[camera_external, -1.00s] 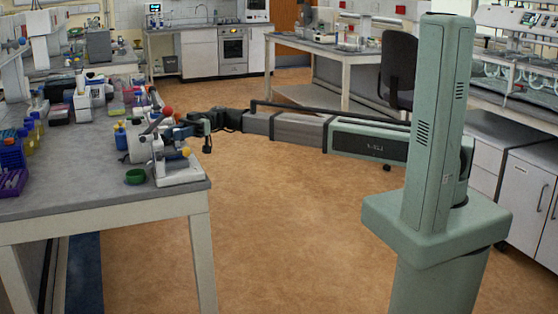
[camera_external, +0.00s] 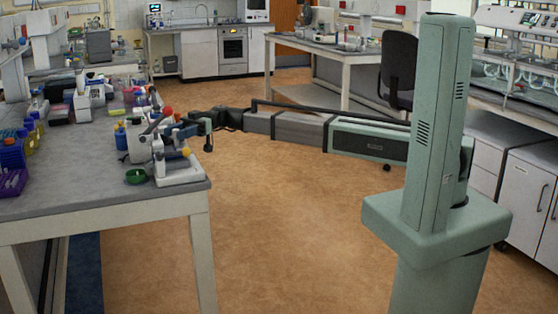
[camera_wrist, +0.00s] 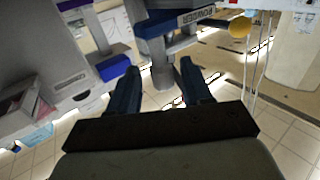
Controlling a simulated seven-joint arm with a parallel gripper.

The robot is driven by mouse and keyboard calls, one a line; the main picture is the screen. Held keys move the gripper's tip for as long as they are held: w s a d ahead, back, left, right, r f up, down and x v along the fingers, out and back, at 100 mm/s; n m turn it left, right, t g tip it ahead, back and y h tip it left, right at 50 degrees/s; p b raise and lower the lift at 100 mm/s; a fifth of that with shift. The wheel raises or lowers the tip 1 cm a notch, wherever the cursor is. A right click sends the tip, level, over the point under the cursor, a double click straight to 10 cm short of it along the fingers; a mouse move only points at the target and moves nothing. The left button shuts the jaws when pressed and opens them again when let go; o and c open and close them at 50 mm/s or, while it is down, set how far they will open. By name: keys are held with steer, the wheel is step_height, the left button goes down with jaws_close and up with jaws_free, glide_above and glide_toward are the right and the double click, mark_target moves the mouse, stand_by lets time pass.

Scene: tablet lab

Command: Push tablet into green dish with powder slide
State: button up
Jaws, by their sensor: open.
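The green dish (camera_external: 136,176) sits on the grey lab table near its front right corner, just left of a white press-like apparatus (camera_external: 180,170) with a red knob on its lever and a yellow knob. My gripper (camera_external: 192,127) is at the table's right edge, beside the apparatus's upper part. In the wrist view my gripper (camera_wrist: 158,84) has its two dark fingers apart, with a grey post showing between and beyond them. A blue bar labelled "POWDER" (camera_wrist: 203,17) is just beyond the fingers. I cannot make out the tablet in either view.
A white bottle (camera_external: 137,140) stands behind the dish. Blue and purple racks (camera_external: 12,165) and several bottles occupy the table's left side. The table (camera_external: 75,200) is bare along its front. Open floor lies right of the table.

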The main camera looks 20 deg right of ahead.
steer(key=v, duration=1.2)
steer(key=shift+d, duration=0.1)
steer(key=x, duration=1.3)
steer(key=shift+s+r, duration=0.2)
stand_by(0.4)
jaws_close()
stand_by(0.4)
